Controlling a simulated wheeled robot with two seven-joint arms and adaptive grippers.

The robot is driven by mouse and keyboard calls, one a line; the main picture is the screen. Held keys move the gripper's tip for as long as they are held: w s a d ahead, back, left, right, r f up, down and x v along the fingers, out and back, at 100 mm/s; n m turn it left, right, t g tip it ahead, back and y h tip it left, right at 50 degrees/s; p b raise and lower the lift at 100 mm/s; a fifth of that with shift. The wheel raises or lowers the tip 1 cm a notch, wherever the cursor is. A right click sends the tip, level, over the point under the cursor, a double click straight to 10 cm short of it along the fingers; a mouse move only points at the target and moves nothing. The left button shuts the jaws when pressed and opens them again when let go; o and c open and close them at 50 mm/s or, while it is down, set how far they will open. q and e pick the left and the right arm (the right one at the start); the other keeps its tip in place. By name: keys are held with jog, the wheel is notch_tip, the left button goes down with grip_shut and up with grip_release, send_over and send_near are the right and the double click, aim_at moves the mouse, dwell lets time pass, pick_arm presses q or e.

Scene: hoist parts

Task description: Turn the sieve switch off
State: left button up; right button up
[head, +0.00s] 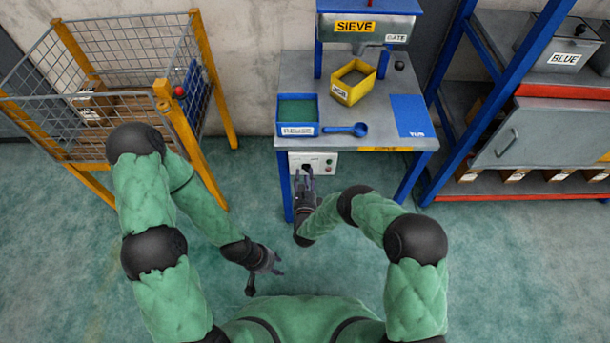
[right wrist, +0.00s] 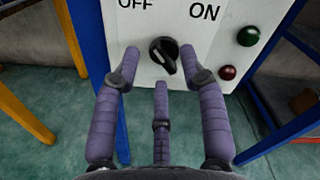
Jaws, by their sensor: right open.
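The sieve switch is a black rotary knob (right wrist: 164,55) on a white panel (right wrist: 120,40), with OFF printed at upper left and ON at upper right. Its grip bar slants from upper left to lower right. The panel also shows in the head view (head: 323,160) below the sieve table's front edge. My right gripper (right wrist: 160,62) is open, its fingers spread on the left, right and below the knob; contact cannot be told. It also shows in the head view (head: 306,182), in front of the panel. My left gripper (head: 265,274) hangs low over the floor, fingers apart and empty.
A green light (right wrist: 248,36) and a red one (right wrist: 226,73) sit right of the knob. Blue table legs (head: 285,188) flank the panel. The table holds a blue tray (head: 297,130), a scoop (head: 347,129) and a yellow sieve box (head: 353,82). A mesh cage (head: 110,95) stands left.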

jog(key=s, duration=1.1)
